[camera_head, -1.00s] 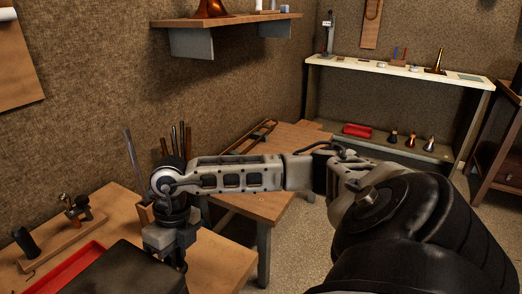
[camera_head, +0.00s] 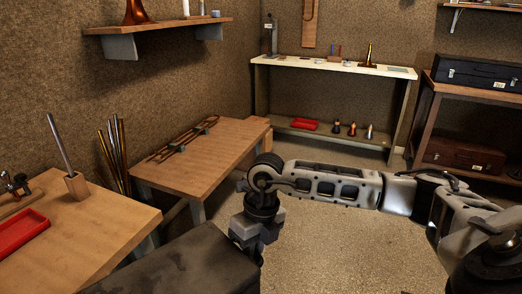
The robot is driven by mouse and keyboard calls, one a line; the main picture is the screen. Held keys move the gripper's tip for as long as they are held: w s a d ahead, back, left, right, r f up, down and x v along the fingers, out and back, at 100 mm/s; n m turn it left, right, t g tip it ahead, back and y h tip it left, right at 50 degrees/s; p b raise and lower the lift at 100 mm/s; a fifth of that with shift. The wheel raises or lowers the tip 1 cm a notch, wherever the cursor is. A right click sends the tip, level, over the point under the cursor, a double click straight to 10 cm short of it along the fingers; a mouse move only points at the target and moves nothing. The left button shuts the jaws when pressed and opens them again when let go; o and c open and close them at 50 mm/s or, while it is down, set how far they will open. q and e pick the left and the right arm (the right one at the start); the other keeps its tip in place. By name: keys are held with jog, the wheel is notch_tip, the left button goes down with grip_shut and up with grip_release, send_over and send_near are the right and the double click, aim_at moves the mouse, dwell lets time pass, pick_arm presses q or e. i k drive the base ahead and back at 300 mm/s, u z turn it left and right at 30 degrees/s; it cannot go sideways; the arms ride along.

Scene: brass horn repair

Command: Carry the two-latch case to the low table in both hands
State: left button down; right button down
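A dark, scuffed case (camera_head: 165,268) fills the bottom of the view, seen from above and cut off by the lower edge. No latches show on the part in view. My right gripper (camera_head: 250,256) points down at its right end; its fingertips are mostly hidden, and the case keeps its place against it. My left gripper is out of view.
A workbench (camera_head: 110,225) with a red tray (camera_head: 18,232) is at left, close to the case. A black case (camera_head: 475,73) and a brown case (camera_head: 463,155) sit on the right shelf unit. A pale-topped bench (camera_head: 330,66) stands at the back. Floor (camera_head: 315,245) is clear between.

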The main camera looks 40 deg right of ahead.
aim_at(218, 147)
jog(key=z, duration=1.35)
jog(key=i, duration=1.2)
jog(key=z, duration=0.55)
jog(key=i, duration=2.5)
jog(key=u, duration=1.1)
jog(key=i, duration=0.6)
jog(key=u, duration=1.25)
jog(key=i, duration=0.55)
jog(key=u, duration=0.45)
